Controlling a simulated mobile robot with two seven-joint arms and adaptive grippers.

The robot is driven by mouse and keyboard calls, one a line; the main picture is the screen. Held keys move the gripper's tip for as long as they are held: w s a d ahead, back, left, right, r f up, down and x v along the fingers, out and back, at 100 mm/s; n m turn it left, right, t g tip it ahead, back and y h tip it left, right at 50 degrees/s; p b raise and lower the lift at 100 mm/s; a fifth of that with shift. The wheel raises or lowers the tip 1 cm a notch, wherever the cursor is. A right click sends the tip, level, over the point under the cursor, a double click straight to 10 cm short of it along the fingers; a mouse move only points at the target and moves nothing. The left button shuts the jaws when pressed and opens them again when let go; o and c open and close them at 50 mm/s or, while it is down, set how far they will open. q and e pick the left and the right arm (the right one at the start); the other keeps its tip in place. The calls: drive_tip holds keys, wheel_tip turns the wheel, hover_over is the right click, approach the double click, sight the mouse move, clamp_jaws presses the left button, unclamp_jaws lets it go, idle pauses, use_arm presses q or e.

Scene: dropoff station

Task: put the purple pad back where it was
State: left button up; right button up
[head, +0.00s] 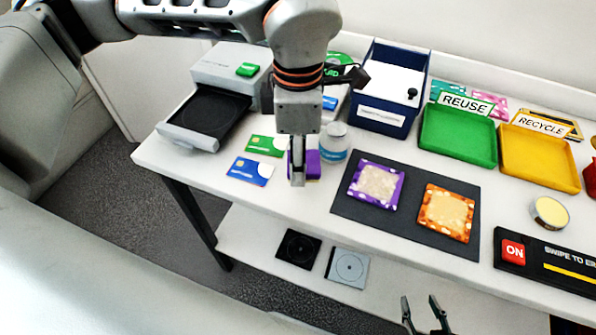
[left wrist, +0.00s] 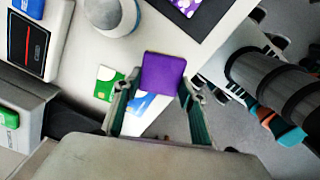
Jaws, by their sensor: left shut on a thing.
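My left gripper (head: 299,180) reaches down over the front left of the white table. It is shut on a plain purple pad (head: 313,164), partly hidden behind its fingers. In the left wrist view the purple pad (left wrist: 163,73) shows as a flat square at the fingertips. A purple square with a pale patterned middle (head: 376,184) lies on the dark mat (head: 409,220), beside an orange one (head: 446,211). My right gripper (head: 425,315) is open and empty at the bottom edge, in front of the table.
A disc drive (head: 204,115), a blue box (head: 390,90), a green tray (head: 458,134) and a yellow tray (head: 540,158) stand behind.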

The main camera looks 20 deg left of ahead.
use_arm(q)
drive_tip(key=shift+s+f, duration=0.1)
drive_tip(key=shift+f, duration=0.5)
wheel_tip(320, 180, down, 3)
drive_tip(key=shift+f, duration=0.2)
drive_tip(key=o, duration=1.1)
drive_tip(key=shift+f, duration=0.1)
drive_tip(key=shift+c, duration=0.2)
